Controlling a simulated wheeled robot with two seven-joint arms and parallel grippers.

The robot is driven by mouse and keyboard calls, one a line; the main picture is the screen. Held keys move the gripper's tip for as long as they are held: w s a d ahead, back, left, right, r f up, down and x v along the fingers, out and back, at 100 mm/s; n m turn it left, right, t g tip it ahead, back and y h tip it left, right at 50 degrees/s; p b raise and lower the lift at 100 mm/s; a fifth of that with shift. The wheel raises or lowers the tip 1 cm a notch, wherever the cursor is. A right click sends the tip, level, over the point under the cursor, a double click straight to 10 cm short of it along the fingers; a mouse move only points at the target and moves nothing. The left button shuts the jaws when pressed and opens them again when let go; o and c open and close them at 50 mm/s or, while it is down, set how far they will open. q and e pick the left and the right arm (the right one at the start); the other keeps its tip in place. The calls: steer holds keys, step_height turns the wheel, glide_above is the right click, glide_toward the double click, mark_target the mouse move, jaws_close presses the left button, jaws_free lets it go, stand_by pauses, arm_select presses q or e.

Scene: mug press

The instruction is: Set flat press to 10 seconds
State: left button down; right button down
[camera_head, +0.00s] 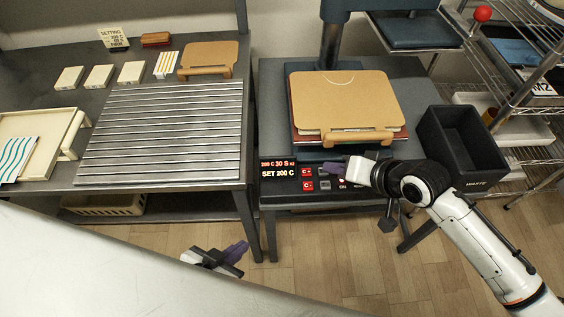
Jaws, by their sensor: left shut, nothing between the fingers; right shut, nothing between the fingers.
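The flat press (303,140) stands on the right bench, with a tan pad (345,98) on its bed. Its front control panel (266,180) has a display (278,169) that reads about "200 C 30 S" and "SET 200 C". Red buttons (307,172) sit right of the display. My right gripper (338,169) is shut and empty at the panel, its dark fingertips just right of the red buttons and covering part of the panel. I cannot tell whether it touches a button. My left gripper (236,249) is shut and empty, low over the floor in front of the benches.
A black bin (462,150) stands right of the press, beside a wire rack (520,110). The left table holds a slatted metal plate (165,130), white blocks (100,75), a tan pad (209,58) and a cream tray (45,125). The floor between is clear.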

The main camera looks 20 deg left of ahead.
steer(key=s+d+f+t+h, duration=0.1)
steer(key=s+d+f+h, duration=0.1)
steer(key=s+d+f, duration=0.4)
steer(key=s+d+f+t+h, duration=0.2)
steer(key=s+d+f+h, duration=0.1)
steer(key=s+d+f, duration=0.4)
steer(key=s+d, duration=0.3)
steer(key=s, duration=0.4)
steer(key=shift+s+f, duration=0.15)
steer(key=shift+f, duration=0.05)
steer(key=shift+s+a, duration=0.1)
